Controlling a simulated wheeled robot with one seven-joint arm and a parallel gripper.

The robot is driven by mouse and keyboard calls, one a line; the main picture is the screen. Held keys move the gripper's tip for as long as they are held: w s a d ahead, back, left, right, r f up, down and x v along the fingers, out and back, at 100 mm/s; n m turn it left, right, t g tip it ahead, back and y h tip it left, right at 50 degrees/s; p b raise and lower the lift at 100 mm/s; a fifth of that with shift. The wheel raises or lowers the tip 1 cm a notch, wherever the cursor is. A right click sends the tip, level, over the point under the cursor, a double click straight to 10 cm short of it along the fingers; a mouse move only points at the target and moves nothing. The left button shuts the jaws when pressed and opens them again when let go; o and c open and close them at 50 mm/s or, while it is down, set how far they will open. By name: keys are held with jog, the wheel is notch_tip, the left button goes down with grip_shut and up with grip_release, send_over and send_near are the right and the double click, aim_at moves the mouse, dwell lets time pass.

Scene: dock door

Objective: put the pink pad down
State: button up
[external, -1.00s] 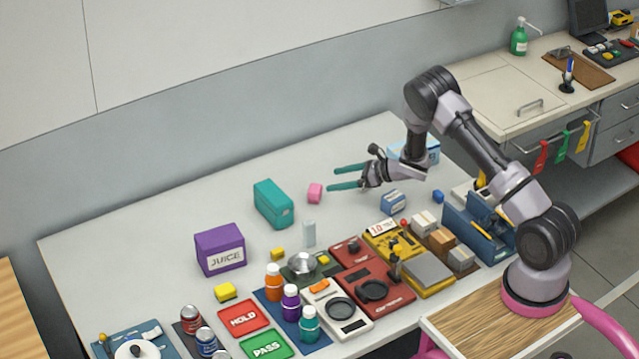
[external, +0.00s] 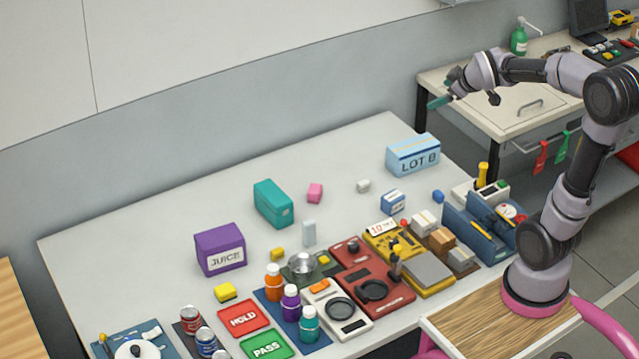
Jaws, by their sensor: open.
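I see nothing between the fingers.
A side counter (external: 500,100) lies at right. The table's back left is clear.

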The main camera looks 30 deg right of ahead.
jog(key=s+a+m+g+y, duration=0.1)
jog(key=s+a+m, duration=0.1)
jog(key=s+m, duration=0.3)
jog(key=s+a+m+g+y, duration=0.1)
jog(key=s+a+m, duration=0.2)
jog(key=s, duration=1.1)
jog(key=shift+a+m, duration=0.35)
jog(key=shift+m, duration=0.65)
